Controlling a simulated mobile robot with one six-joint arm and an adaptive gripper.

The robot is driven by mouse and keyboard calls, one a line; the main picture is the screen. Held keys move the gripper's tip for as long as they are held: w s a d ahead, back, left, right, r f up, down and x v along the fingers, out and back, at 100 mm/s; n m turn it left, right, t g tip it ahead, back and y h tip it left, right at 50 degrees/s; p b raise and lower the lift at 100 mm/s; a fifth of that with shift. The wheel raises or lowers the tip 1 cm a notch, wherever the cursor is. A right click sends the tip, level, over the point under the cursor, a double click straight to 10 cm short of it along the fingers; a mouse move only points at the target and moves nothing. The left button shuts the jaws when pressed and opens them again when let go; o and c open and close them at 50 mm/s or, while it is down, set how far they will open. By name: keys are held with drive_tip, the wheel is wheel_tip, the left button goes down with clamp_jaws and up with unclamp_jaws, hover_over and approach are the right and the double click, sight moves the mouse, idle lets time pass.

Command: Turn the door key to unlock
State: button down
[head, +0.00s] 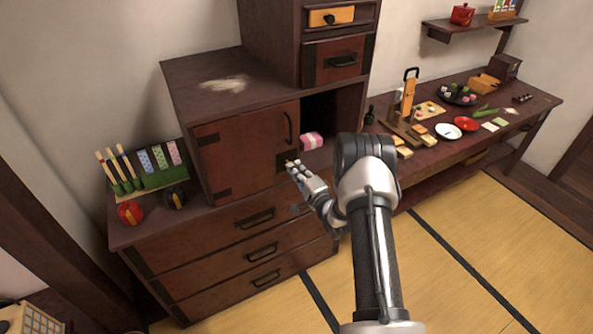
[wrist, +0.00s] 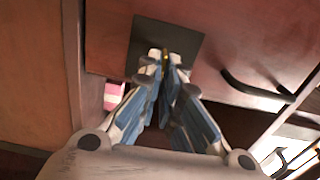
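The brown-red cabinet door (head: 240,150) is closed over the left part of the cupboard. Its dark square lock plate (wrist: 185,38) sits at the door's edge, close to the curved black handle (wrist: 255,92). My gripper (head: 291,165) is at the lock plate. In the wrist view my gripper's fingertips (wrist: 166,64) are close together, with a thin gold sliver of the door key (wrist: 165,60) between them. The fingers hide most of the key, and its turn angle cannot be told.
A pink-and-white bundle (head: 312,141) lies in the open compartment right of the door. Drawers (head: 262,252) are below. A long table (head: 540,105) with dishes stands right; tatami floor (head: 450,230) is clear.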

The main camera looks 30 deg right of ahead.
idle(0.4)
drive_tip(key=c, duration=1.8)
unclamp_jaws()
drive_tip(key=shift+s, duration=0.1)
drive_tip(key=s, duration=1.1)
drive_tip(key=shift+s+d, duration=0.2)
drive_tip(key=shift+s, duration=0.2)
drive_tip(key=shift+w, duration=0.1)
